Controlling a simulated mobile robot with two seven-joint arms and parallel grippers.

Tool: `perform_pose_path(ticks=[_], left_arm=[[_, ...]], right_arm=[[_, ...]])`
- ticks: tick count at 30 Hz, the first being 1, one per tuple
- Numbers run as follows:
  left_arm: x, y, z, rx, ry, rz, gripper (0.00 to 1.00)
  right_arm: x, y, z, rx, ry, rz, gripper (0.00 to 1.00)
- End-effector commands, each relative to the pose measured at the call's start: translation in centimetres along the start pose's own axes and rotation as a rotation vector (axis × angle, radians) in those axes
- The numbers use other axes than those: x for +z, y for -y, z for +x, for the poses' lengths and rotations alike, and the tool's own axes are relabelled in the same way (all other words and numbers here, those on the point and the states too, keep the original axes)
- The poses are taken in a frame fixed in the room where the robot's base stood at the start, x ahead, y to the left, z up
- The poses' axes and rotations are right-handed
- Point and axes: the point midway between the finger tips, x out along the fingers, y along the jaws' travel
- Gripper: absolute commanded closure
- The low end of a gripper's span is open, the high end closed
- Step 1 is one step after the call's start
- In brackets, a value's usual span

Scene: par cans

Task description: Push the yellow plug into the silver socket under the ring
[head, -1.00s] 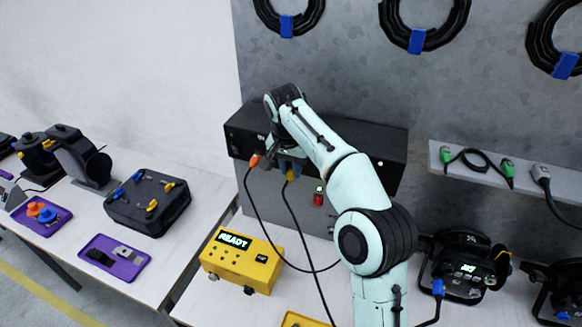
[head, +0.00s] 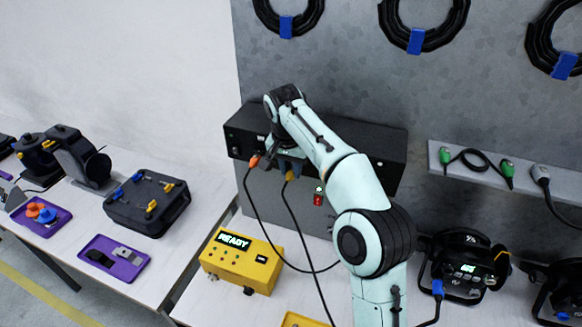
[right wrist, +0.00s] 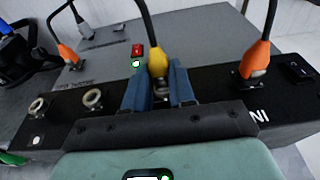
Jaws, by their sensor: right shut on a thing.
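The yellow plug (right wrist: 157,58) has a black cable running from its back. My right gripper (right wrist: 161,92) is shut on it, with one blue finger on each side. The plug's silver front end shows between the fingers, at the black box (right wrist: 205,108). The silver socket in front of it is hidden by the fingers and plug, so I cannot tell how deep the plug sits. In the head view the right gripper (head: 289,166) and yellow plug (head: 289,175) are at the black box's front (head: 238,140). My left gripper is not in view.
An orange plug (right wrist: 256,60) sits in the box beside the gripper. Two round silver sockets (right wrist: 93,98) on the other side are empty. A red switch (right wrist: 137,49) is close by. A yellow READY box (head: 240,262) stands on the bench below.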

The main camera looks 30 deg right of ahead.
Motion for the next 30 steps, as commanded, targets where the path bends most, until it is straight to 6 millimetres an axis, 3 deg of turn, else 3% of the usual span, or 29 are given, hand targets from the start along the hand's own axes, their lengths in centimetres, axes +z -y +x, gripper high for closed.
perform_pose_path(ticks=[30], left_arm=[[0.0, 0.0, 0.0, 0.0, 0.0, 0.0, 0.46]], right_arm=[[-1.4, 0.0, 0.3, 0.0, -0.001, 0.002, 1.0]])
